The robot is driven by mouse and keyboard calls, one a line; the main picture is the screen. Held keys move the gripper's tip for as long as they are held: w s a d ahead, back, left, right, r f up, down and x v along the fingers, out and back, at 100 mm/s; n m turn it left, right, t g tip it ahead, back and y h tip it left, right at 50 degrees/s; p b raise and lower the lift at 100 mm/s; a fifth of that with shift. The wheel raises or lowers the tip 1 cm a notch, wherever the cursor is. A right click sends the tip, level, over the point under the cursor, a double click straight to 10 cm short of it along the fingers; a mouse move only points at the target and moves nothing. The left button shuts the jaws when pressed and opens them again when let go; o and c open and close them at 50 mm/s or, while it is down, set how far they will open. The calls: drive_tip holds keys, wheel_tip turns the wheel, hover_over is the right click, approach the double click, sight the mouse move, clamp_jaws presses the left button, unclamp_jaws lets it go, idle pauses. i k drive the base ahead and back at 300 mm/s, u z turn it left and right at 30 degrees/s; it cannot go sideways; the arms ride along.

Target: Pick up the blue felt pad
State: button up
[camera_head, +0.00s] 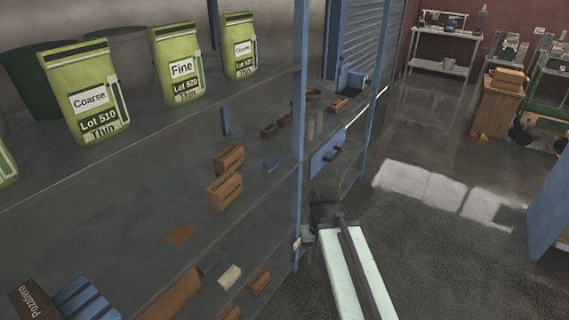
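Several blue things are on the shelving, and I cannot tell for sure which is the felt pad. A small blue block (270,161) lies on the middle shelf, right of the brown blocks. A thin blue upright piece (225,121) is further back. A larger blue ribbed item (88,302) is at the bottom left. My pale arm reaches up from the bottom edge to its dark end, my gripper (325,205), beside the blue shelf post. It appears apart from the blue pieces on the shelf. Its fingers cannot be made out.
Green bags (85,92) stand on the upper shelf. Brown blocks (225,190) lie on the middle shelf. A blue post (299,130) rises between the shelf bays, close to my arm. Open grey floor (430,240) lies to the right, with a blue panel (550,205) at the right edge.

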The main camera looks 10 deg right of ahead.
sight(271, 162)
drive_tip(key=z, duration=1.3)
drive_tip(key=i, duration=2.7)
drive_tip(key=u, duration=4.65)
drive_tip(key=i, duration=1)
drive_tip(key=u, duration=0.15)
